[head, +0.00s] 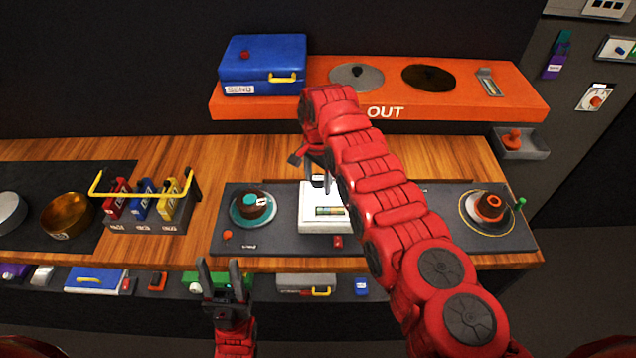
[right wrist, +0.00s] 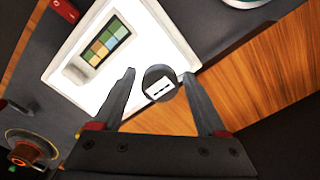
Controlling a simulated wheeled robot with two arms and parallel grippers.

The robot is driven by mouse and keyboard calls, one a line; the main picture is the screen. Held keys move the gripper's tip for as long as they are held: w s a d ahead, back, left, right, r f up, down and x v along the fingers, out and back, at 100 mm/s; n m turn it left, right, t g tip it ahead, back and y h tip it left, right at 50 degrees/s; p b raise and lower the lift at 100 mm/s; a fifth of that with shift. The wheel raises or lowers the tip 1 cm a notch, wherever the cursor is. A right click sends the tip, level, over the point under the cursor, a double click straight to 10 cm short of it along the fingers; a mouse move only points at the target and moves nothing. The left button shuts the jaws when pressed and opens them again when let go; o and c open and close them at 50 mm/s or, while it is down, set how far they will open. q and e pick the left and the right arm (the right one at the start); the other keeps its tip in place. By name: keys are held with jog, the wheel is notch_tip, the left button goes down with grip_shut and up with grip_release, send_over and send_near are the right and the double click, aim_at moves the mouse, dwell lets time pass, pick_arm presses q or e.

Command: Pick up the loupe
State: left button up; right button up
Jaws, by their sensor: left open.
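The loupe, a small dark round piece with a white marked patch, is at the edge of a white light panel (head: 312,222). It shows in the right wrist view (right wrist: 159,85). In the head view it is a small dark shape (head: 318,181), partly hidden by my right gripper (head: 316,178). In the right wrist view my right gripper (right wrist: 159,73) is open, with one finger on each side of the loupe and a gap visible on both sides. My left gripper (head: 219,264) is open and empty in front of the counter's front edge.
A rack of coloured bottles (head: 145,205) is further left. An orange shelf (head: 320,104) with a blue case (head: 262,62) rises behind.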

grip_shut()
jog(key=shift+r, duration=0.15)
